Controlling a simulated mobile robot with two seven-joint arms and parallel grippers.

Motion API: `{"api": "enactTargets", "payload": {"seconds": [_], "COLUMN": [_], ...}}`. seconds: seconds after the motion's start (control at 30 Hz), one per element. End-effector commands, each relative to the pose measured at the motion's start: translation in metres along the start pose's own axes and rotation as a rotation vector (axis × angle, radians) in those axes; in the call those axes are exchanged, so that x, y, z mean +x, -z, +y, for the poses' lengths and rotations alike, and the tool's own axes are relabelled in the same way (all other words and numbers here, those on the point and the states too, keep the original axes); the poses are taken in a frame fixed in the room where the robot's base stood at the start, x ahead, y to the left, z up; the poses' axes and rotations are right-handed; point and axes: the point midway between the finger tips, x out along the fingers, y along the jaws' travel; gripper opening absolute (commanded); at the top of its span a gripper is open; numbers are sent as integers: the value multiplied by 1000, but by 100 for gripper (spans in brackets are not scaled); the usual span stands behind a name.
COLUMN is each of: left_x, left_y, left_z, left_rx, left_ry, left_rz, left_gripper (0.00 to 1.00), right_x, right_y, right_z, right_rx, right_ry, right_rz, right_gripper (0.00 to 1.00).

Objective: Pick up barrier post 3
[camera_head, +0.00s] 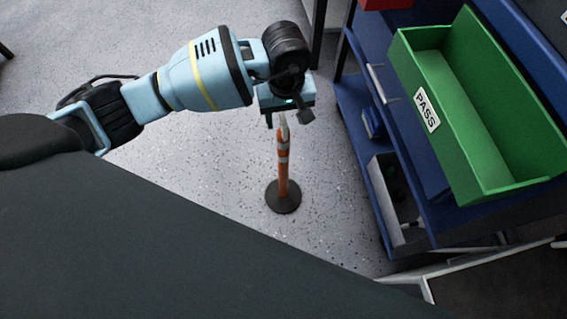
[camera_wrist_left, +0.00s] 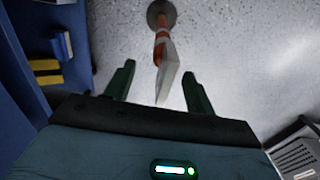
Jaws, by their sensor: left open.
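The barrier post (camera_head: 283,162) is orange with white bands and stands on a round dark base (camera_head: 283,196) on the floor. No number is readable on it. My left gripper (camera_head: 285,118) is open above the top of the post in the head view. In the left wrist view, the post (camera_wrist_left: 162,50) runs between the two dark green fingers of my left gripper (camera_wrist_left: 157,85), its pale top end nearest the camera. The fingers are apart from the post on both sides. My right gripper is not in view.
A blue shelf unit (camera_head: 360,110) stands close right of the post. On it sits a green bin (camera_head: 470,130) marked PASS. A dark surface (camera_head: 150,250) fills the lower left. The speckled floor (camera_head: 200,165) around the post is clear.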

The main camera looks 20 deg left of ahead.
Motion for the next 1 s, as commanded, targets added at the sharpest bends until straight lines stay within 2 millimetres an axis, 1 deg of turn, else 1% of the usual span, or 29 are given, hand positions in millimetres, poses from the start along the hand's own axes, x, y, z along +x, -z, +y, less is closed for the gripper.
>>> {"api": "enactTargets", "payload": {"seconds": [0.03,0.2,0.3,0.53,0.57,0.9,0.97,1.0], "left_x": [9,34,44,44,44,44,44,44], "left_y": [-2,-4,-3,-3,-3,-3,-3,-3], "left_z": [-2,-6,-6,-6,-6,-6,-6,-6], "left_rx": [0,-1,0,0,0,0,0,0], "left_ry": [3,2,2,1,1,1,1,1], "left_rz": [-5,-5,-4,-1,-1,-1,-1,-1], "left_gripper": [55,55,55,55,54,9,1,0], "right_x": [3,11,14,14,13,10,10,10], "right_y": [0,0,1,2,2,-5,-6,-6], "right_z": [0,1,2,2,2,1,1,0], "right_rx": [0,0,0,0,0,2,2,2], "right_ry": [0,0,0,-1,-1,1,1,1], "right_rz": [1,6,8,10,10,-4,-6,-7], "right_gripper": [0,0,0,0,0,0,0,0]}}
